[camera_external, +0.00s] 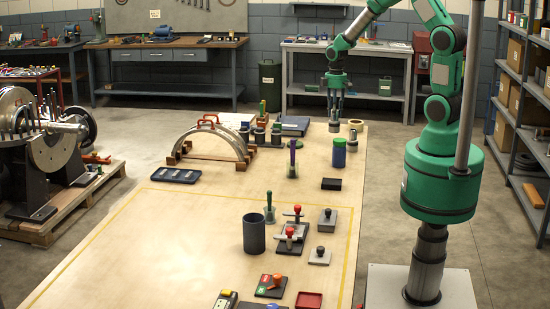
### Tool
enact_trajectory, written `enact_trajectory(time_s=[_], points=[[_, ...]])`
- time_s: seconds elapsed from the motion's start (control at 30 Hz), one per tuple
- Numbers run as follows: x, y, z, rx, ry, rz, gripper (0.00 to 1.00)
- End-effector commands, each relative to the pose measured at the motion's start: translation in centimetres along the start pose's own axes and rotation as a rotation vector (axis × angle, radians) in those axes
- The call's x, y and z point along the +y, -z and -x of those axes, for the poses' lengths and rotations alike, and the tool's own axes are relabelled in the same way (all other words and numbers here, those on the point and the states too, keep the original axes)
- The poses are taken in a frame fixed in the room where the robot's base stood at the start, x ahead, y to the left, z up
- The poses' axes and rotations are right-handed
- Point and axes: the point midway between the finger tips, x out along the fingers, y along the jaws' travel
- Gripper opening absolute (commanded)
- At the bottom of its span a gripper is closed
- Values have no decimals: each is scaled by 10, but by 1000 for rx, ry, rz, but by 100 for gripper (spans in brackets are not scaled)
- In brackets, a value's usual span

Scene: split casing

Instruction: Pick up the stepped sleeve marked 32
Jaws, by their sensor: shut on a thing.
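My gripper (334,117) is above the far right part of the long bench, pointing down. Its fingers are shut on a small dark grey cylindrical part (334,127), which looks like a sleeve. It is mostly covered by the fingers, and I cannot tell whether it touches the bench. No marking 32 can be read on it or on the other parts. Several similar dark cylindrical parts (260,137) stand near the far end, left of my gripper.
A ring-topped part (354,128) stands close right of my gripper. A blue-green cylinder (339,152) stands just in front. A half-ring casing (211,138) with a red handle sits to the left on wooden blocks. The bench (225,205) is clear around its middle left.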

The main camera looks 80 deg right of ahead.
Motion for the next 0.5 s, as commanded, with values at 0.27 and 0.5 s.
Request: enact_trajectory(time_s=[0.27, 0.5], points=[[0, 0, 13, 1, 0, 0, 0], [0, 0, 14, 1, -1, 0, 0]])
